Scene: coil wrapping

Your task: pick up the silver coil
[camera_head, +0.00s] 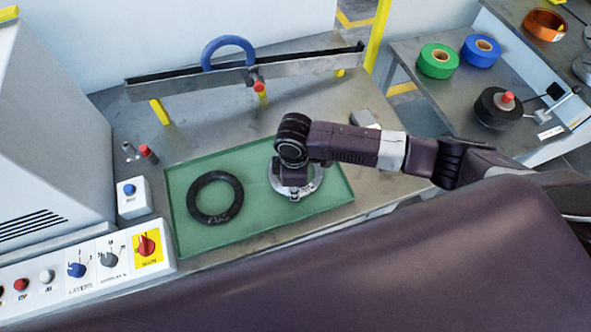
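The silver coil (314,187) lies on a green mat or tray (262,226) on the metal table, partly covered by my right gripper. My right gripper (290,190) comes in from the right and points down over the coil. Its fingers are hidden below the wrist, so I cannot tell whether they touch the coil or are open or shut. My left gripper is not in view.
A black coil (190,198) lies left of the silver one on the green surface. A blue coil (207,52) stands in the slotted metal rail (180,85) behind. A control panel (90,270) is at lower left. Green (425,66) and blue (468,56) rolls sit on the right bench.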

